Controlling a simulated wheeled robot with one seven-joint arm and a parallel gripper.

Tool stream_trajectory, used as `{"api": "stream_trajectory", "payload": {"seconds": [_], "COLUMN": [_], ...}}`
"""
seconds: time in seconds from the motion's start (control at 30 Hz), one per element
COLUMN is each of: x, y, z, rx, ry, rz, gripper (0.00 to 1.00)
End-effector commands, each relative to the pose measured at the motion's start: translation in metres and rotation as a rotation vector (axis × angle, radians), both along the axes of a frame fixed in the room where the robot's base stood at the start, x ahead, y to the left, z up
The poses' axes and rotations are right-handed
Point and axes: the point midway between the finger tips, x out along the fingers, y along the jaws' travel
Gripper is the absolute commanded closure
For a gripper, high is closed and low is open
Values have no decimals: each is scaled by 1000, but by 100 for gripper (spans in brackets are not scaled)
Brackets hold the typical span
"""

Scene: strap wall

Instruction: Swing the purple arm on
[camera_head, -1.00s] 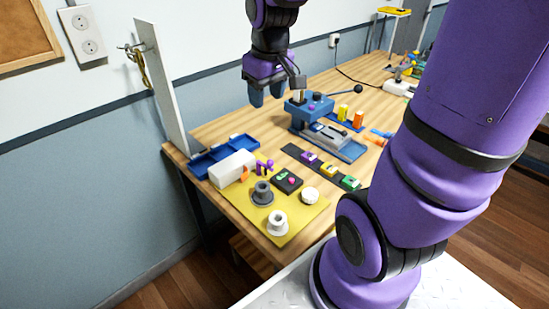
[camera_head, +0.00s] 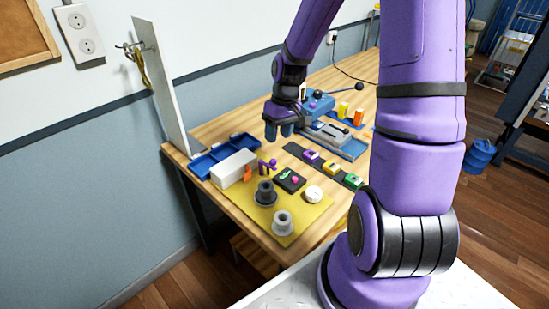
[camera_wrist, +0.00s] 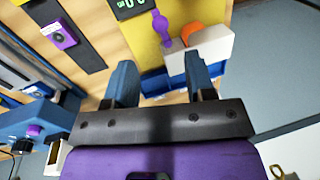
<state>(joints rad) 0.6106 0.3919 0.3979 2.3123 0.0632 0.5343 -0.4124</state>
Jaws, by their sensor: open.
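The purple arm (camera_head: 267,166) is a small lever with rounded ends beside the white block (camera_head: 233,168). An orange part (camera_head: 247,174) shows at the block's near side. In the wrist view the purple arm (camera_wrist: 161,27) lies beside the white block (camera_wrist: 205,49), with the orange part (camera_wrist: 190,38) behind the block. My gripper (camera_head: 279,133) is open and empty above the table, behind the purple arm and apart from it. In the wrist view its two blue fingers (camera_wrist: 160,78) are spread, with the purple arm beyond the gap between them.
A yellow mat (camera_head: 300,217) holds a dark spool (camera_head: 265,193), a white spool (camera_head: 283,222), a white knob (camera_head: 313,194) and a black panel (camera_head: 290,180). A blue tray (camera_head: 228,152) lies behind the block. A white upright panel (camera_head: 163,90) stands at the table's left edge.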

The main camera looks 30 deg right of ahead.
Motion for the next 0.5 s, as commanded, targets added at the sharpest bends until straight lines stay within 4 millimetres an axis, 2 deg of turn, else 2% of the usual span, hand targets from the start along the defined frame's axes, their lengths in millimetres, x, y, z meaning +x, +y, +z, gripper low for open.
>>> {"api": "stream_trajectory", "payload": {"seconds": [0.3,0.5], "x": [-2,-2], "y": [11,15], "z": [-54,-76], "rx": [2,0], "ry": [3,1], "rz": [1,1], "gripper": [50,50]}}
